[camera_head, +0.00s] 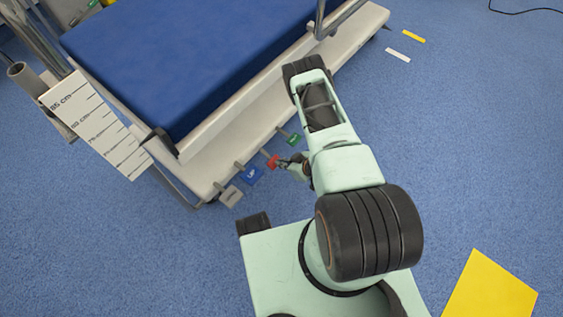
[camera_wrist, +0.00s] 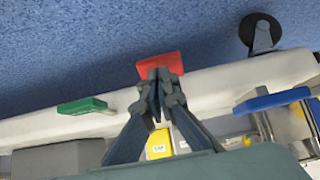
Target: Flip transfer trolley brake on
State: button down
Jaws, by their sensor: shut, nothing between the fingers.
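The transfer trolley (camera_head: 212,166) has a white base frame under a blue mattress (camera_head: 190,60). A row of coloured pedals sticks out along its near side. The red pedal (camera_head: 272,161) sits between the green pedal (camera_head: 294,140) and the blue "UP" pedal (camera_head: 251,176). My gripper (camera_head: 284,163) is shut and empty, right at the red pedal. In the wrist view the fingertips (camera_wrist: 160,76) overlap the lower part of the red pedal (camera_wrist: 165,62); I cannot tell whether they touch it. The red pedal's label is not readable.
A grey pedal (camera_head: 231,195) is beyond the blue one. A height scale board (camera_head: 95,120) stands at the trolley's left end. A dark caster (camera_wrist: 261,32) shows in the wrist view. A yellow floor patch (camera_head: 490,287) lies lower right. Blue floor to the right is mostly clear.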

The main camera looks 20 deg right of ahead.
jog(key=shift+r+p, duration=0.65)
jog(key=shift+r, duration=0.15)
jog(key=shift+r, duration=0.15)
